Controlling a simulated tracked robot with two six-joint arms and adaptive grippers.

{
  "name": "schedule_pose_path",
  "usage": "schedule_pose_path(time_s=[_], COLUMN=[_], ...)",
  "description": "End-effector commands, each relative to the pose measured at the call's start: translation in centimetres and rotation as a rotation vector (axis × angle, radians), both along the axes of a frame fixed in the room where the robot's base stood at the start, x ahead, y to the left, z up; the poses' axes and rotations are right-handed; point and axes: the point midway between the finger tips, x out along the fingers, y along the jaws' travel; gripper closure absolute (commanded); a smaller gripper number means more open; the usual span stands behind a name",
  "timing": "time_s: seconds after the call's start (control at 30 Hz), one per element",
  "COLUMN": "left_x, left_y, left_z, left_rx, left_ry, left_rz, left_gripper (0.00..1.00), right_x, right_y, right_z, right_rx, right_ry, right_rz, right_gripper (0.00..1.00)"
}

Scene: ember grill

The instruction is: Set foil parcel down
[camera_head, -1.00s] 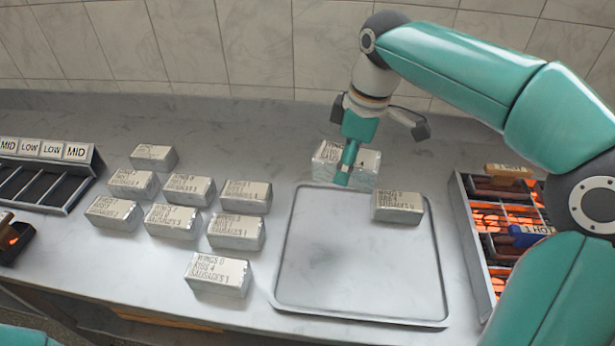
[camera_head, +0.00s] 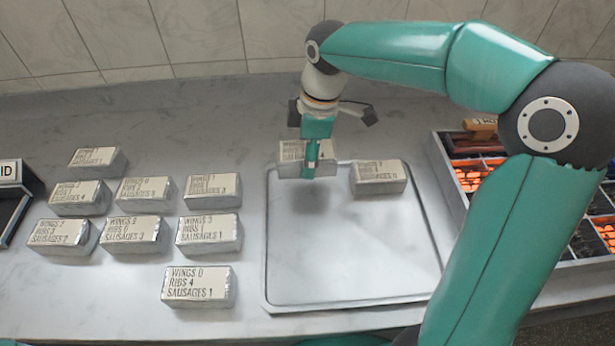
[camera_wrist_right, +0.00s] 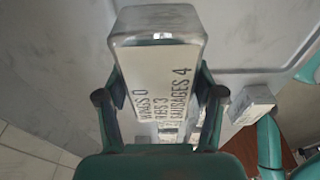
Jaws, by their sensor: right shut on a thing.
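My right gripper (camera_head: 311,160) is shut on a silver foil parcel (camera_head: 290,151) over the back left corner of the grey tray (camera_head: 350,255). A dark shadow lies on the tray just in front of the parcel, which appears slightly raised. In the right wrist view the held parcel (camera_wrist_right: 157,55) sits between the fingers, its white label reading WINGS 0, RIBS 3, SAUSAGES 4. Another foil parcel (camera_head: 378,177) rests at the tray's back right, apart from the held one. My left gripper is not in view.
Several labelled foil parcels stand in rows left of the tray, one (camera_head: 199,287) nearest its front left. A grill (camera_head: 465,180) with glowing coals is right of the tray. A dark rack (camera_head: 12,200) is at the far left. The tray's middle and front are clear.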

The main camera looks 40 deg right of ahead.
Motion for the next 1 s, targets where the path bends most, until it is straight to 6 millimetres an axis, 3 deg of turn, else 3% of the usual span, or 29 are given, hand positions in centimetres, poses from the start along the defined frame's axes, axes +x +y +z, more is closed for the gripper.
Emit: schedule_pose_path(time_s=[0.1, 0.3, 0.57, 0.97, 1.0], left_x=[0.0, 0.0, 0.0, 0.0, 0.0], left_y=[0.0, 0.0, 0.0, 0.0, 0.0], left_z=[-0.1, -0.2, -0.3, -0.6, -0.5], left_rx=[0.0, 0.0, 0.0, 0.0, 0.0], left_ry=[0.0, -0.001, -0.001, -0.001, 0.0], left_rz=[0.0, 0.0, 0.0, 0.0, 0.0], left_gripper=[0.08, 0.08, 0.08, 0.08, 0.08], right_x=[0.0, 0.1, 0.0, 0.1, 0.1], right_y=[0.0, 0.0, 0.1, 0.1, 0.1], right_z=[-1.8, -3.2, -6.5, -7.2, -7.1], right_rx=[0.0, -0.001, 0.0, 0.0, 0.0], right_ry=[0.0, -0.001, 0.001, -0.002, -0.002], right_rz=[0.001, 0.001, 0.001, 0.002, 0.002], right_gripper=[0.81, 0.81, 0.81, 0.81, 0.28])
